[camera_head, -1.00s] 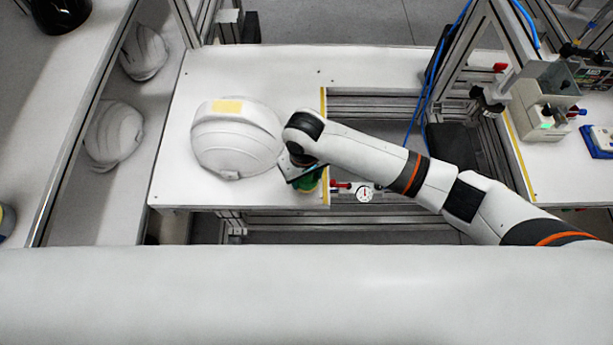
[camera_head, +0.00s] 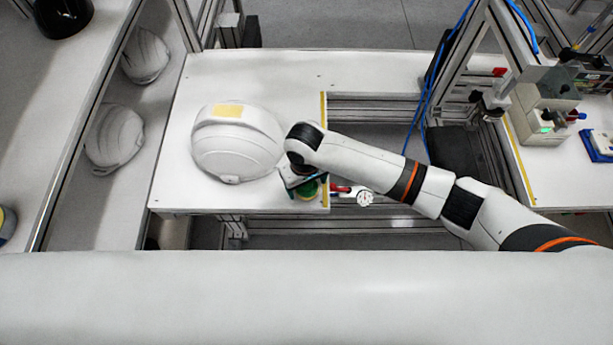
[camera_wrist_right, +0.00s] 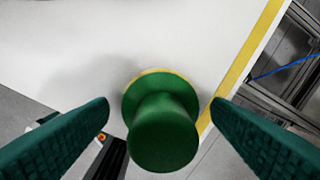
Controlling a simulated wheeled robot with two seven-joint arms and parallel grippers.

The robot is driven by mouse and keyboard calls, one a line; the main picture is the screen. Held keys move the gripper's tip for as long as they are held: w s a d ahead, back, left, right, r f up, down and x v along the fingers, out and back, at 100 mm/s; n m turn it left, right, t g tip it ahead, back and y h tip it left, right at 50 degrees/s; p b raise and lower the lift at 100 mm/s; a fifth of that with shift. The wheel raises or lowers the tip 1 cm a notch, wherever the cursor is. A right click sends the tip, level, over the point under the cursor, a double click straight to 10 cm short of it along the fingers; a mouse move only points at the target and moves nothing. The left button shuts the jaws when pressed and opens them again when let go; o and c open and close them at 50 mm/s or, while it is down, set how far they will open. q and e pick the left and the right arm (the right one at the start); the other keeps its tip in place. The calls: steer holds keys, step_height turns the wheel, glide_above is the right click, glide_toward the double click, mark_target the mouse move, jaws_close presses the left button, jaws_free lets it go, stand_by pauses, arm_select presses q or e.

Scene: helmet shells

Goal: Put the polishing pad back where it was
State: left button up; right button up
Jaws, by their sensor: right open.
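The polishing pad (camera_head: 308,190) is a green knob-shaped piece with a yellowish base. In the head view it is at the front right corner of the white table, partly hidden by my right gripper (camera_head: 304,181). In the right wrist view the pad (camera_wrist_right: 162,125) stands on the white surface beside the yellow edge strip. My right gripper (camera_wrist_right: 160,115) is open, with its two dark green fingers apart on either side of the pad and a gap to each. My left gripper is not in view.
A white helmet shell (camera_head: 237,145) with a yellow patch sits on the white table (camera_head: 260,72), left of my right gripper. Two more shells (camera_head: 115,136) lie on the left lane. A small gauge (camera_head: 364,198) is right of the pad. An open metal frame lies beyond the yellow strip (camera_head: 323,120).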

step_height(320, 180, up, 12)
steer(key=b, duration=0.1)
steer(key=shift+a, duration=0.15)
stand_by(0.6)
steer(key=s+a+f+y, duration=0.1)
steer(key=s+y, duration=0.2)
steer(key=s, duration=0.1)
steer(key=s+d+f+m+t+h, duration=0.1)
steer(key=s+d+f+m+t, duration=0.1)
steer(key=s+d, duration=0.65)
steer(key=s+d+f+m+t+h, duration=0.15)
steer(key=s+d, duration=0.25)
steer(key=d, duration=1)
step_height(320, 180, down, 28)
steer(key=g+b, duration=0.1)
steer(key=b, duration=0.1)
steer(key=s+d+f+g+b, duration=0.1)
steer(key=s+d+f, duration=0.1)
steer(key=s+f, duration=1.4)
steer(key=shift+f, duration=0.4)
